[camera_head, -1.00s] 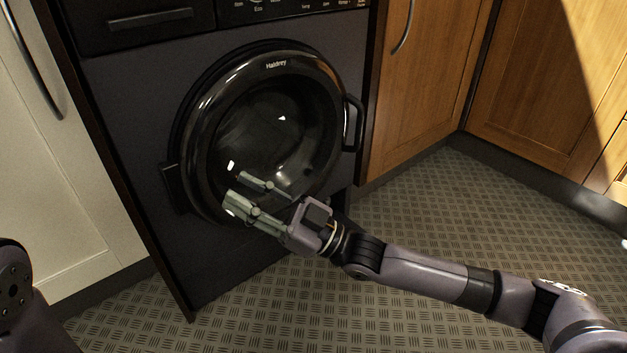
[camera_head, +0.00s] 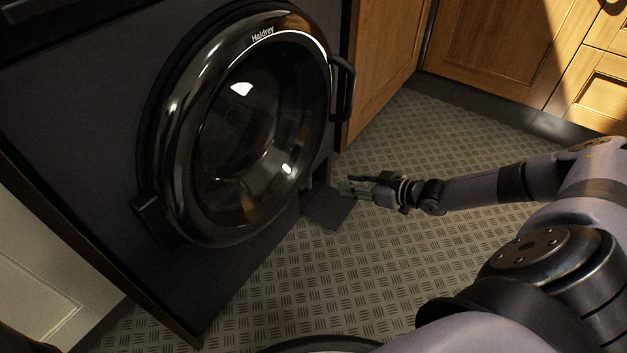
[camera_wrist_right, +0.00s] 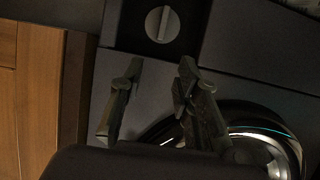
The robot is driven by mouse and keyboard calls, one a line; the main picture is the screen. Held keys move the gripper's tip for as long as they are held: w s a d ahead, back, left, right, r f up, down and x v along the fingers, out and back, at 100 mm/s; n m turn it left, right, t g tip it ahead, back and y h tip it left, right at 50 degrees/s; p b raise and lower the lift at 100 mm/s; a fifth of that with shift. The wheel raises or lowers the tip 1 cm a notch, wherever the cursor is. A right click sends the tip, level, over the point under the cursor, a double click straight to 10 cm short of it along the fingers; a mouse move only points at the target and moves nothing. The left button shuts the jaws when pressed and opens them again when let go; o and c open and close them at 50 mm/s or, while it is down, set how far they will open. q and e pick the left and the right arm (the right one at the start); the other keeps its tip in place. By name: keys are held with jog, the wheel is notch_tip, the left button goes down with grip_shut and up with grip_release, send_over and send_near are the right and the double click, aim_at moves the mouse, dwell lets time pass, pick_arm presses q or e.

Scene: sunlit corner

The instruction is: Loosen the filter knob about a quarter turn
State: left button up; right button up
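The filter knob (camera_wrist_right: 162,24) shows in the right wrist view as a round grey disc with a raised bar across it, set in a dark recess. In the head view the knob itself is hidden; the opened flap (camera_head: 328,207) lies low at the washing machine's front right corner. My right gripper (camera_head: 347,187) is just above and beside this flap, near the floor. In the right wrist view my right gripper (camera_wrist_right: 160,72) has its two fingers apart with nothing between them, short of the knob. My left gripper is out of view.
The washing machine's round door (camera_head: 240,130) is shut, with its handle (camera_head: 343,88) on the right. Wooden cabinets (camera_head: 500,45) stand at the right. The patterned floor (camera_head: 400,260) is clear around the gripper.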

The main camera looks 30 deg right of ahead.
aim_at(311, 176)
jog(key=b+x, duration=0.7)
jog(key=x, duration=0.4)
jog(key=shift+w+a+f, duration=0.1)
jog(key=shift+w+f, duration=0.05)
jog(key=shift+f, duration=0.05)
jog(key=shift+w+a+f+b, duration=0.15)
jog(key=shift+w+a+b, duration=0.2)
jog(key=shift+w, duration=0.3)
jog(key=shift+c, duration=0.5)
jog(key=shift+c, duration=0.7)
grip_shut()
